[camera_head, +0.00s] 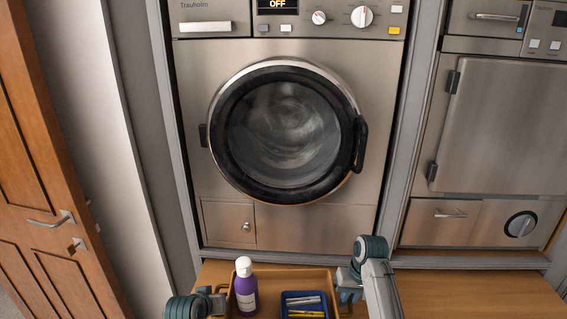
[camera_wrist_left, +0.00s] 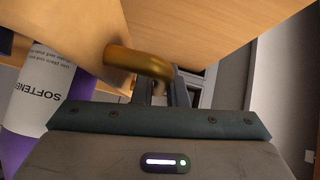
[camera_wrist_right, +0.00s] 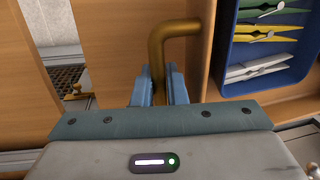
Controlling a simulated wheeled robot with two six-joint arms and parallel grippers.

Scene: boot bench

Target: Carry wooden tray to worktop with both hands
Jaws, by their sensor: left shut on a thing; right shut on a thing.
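The wooden tray (camera_head: 300,272) is at the bottom of the head view, cut off by the lower edge. It holds a purple bottle with a white cap (camera_head: 246,288) and a blue box (camera_head: 304,296) of clothes pegs. My left gripper (camera_head: 213,295) is at the tray's left side, shut on a brass handle, which shows in the left wrist view (camera_wrist_left: 140,60). My right gripper (camera_head: 348,283) is at the right side, shut on the other brass handle, seen in the right wrist view (camera_wrist_right: 172,40). I cannot tell whether the tray touches the surface below.
A wooden surface (camera_head: 470,295) extends to the right of the tray, bare where visible. Behind it stands a steel washing machine (camera_head: 290,225) with a closed round door. A steel cabinet (camera_head: 505,125) is at right. A wooden door (camera_head: 45,170) is at left.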

